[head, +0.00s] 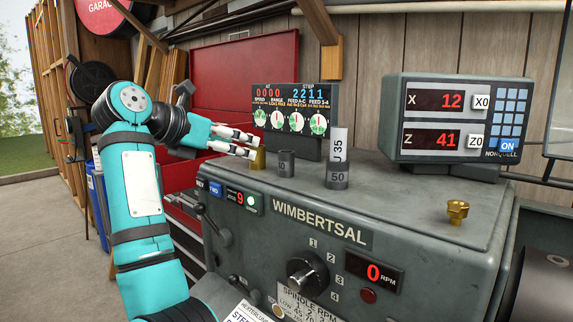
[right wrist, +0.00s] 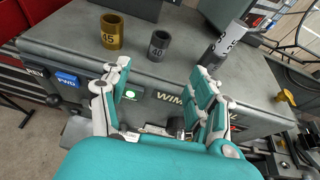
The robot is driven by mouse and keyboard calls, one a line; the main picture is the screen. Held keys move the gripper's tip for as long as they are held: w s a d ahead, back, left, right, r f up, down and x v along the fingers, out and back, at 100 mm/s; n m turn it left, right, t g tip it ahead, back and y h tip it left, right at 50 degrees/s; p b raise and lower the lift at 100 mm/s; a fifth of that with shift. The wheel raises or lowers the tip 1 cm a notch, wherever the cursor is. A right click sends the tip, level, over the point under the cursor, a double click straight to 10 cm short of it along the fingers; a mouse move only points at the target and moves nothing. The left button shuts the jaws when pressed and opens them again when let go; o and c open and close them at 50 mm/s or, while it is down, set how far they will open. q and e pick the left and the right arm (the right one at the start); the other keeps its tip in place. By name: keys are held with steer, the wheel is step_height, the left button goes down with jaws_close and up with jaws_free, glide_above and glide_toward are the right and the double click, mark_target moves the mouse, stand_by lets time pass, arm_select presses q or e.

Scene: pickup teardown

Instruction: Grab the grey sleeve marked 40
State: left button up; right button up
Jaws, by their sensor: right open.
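My right gripper (head: 251,146) is open and empty, left of the 40 sleeve in the head view. In the wrist view its spread fingers (right wrist: 162,80) lie short of the sleeve, not touching it. My left gripper is not in view.
A display box with dials (head: 290,97) stands just behind the sleeves. A readout box (head: 455,120) stands at the back right. A brass fitting (head: 458,212) sits near the right edge of the machine top. The top between the stack and this fitting is clear.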

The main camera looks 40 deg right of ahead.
mark_target(279, 159)
steer(key=p+x, duration=0.3)
steer(key=x, duration=0.9)
steer(key=shift+w+p, duration=0.1)
steer(key=shift+p, duration=0.25)
steer(key=shift+d, duration=0.3)
steer(key=p+x, duration=0.3)
steer(key=x, duration=0.1)
steer(key=shift+w+d+f, duration=0.2)
steer(key=shift+d+f, duration=0.15)
steer(key=shift+a, duration=0.25)
steer(key=shift+c, duration=0.9)
steer(key=shift+d, duration=0.1)
jaws_close()
